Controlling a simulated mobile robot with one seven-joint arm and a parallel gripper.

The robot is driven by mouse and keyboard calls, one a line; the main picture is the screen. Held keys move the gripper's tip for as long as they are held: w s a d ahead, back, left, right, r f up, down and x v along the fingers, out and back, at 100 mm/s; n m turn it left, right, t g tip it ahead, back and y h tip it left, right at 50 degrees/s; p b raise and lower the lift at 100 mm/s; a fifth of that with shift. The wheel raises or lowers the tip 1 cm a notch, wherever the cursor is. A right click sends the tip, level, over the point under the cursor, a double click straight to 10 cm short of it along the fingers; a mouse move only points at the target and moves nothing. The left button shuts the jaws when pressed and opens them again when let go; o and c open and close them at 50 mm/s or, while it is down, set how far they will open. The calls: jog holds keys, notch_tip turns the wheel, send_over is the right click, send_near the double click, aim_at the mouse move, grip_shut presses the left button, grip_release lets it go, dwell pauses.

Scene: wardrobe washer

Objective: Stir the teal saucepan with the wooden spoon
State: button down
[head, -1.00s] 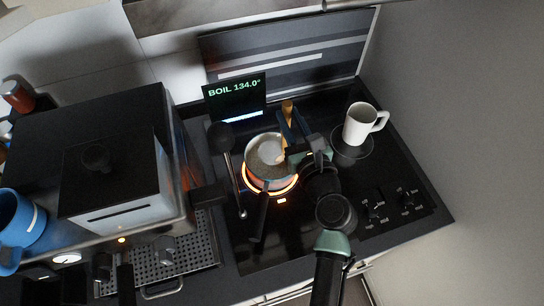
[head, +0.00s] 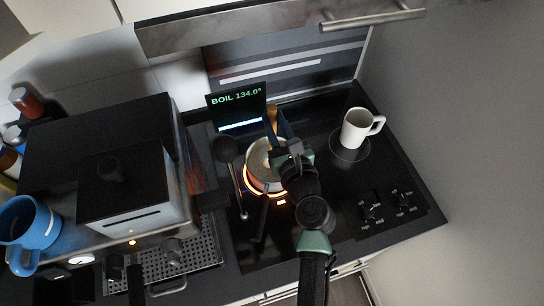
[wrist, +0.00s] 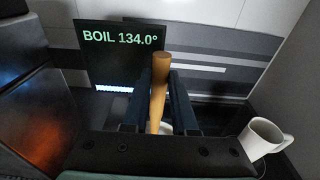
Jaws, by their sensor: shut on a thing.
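The teal saucepan (head: 255,170) sits on a glowing orange burner, with pale contents visible inside. Its dark handle points toward the front. My gripper (head: 279,124) is above the pan's back right side and is shut on the wooden spoon (head: 271,118). In the wrist view the spoon's handle (wrist: 160,85) stands up between the two dark fingers, tilted slightly. The spoon's lower end is hidden behind my gripper and arm in the head view, so I cannot tell how deep it sits in the pan.
A display (head: 237,108) reading BOIL 134.0° stands behind the pan. A black ladle-like utensil (head: 226,150) lies left of the pan. A coffee machine with a blue mug (head: 30,222) fills the left.

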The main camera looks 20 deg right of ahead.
notch_tip(320, 180, up, 6)
jog(key=p, duration=0.6)
jog(key=shift+r, duration=0.25)
dwell(0.4)
notch_tip(320, 180, up, 5)
jog(key=p, duration=0.3)
jog(key=shift+f, duration=0.1)
dwell(0.8)
